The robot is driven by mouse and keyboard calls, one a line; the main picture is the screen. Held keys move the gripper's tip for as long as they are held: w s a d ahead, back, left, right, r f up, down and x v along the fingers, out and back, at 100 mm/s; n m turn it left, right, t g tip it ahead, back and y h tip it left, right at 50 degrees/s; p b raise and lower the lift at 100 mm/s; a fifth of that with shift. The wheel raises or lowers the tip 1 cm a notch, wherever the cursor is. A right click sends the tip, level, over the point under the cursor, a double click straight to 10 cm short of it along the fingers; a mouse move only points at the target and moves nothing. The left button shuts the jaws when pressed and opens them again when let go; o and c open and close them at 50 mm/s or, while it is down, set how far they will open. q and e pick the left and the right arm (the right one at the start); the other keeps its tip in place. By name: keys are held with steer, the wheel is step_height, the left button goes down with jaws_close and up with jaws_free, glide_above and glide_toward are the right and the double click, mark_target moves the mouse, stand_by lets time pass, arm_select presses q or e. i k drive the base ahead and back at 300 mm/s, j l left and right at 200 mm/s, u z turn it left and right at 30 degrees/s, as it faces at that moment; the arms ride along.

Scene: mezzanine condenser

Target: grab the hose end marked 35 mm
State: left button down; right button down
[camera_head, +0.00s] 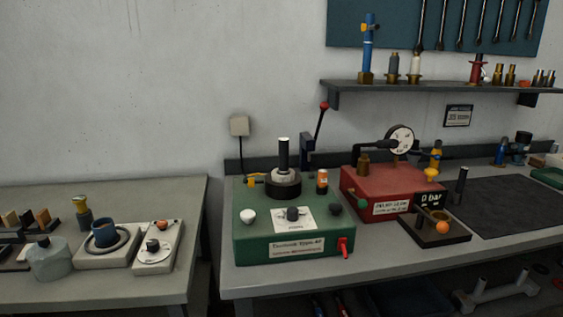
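No part of my left or right gripper shows in the head view. I cannot pick out a hose end with a readable 35 mm mark. On the wall shelf (440,88), an upright blue piece (367,45) with a brass base stands at the left end. A grey piece (394,67), a white piece (415,67) and a red piece (476,69) stand further right, with several small brass fittings (511,74) beyond them. A small framed label (457,115) hangs below the shelf; its text is too small to read surely.
A green machine (293,235) and a red gauge box (388,195) stand on the right bench (290,280). A black mat (515,202) lies right of them. The left bench (115,289) holds a grey jug (50,260) and small devices. A gap separates the benches.

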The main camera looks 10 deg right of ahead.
mark_target(283, 169)
steer(key=i+l, duration=0.1)
steer(key=l, duration=0.25)
steer(key=i+l, duration=0.15)
steer(key=l, duration=0.2)
steer(key=i+l+u, duration=0.1)
steer(key=l, duration=0.25)
steer(key=i+l, duration=0.1)
steer(key=l, duration=0.25)
steer(key=i+l+u, duration=0.1)
steer(key=l, duration=0.25)
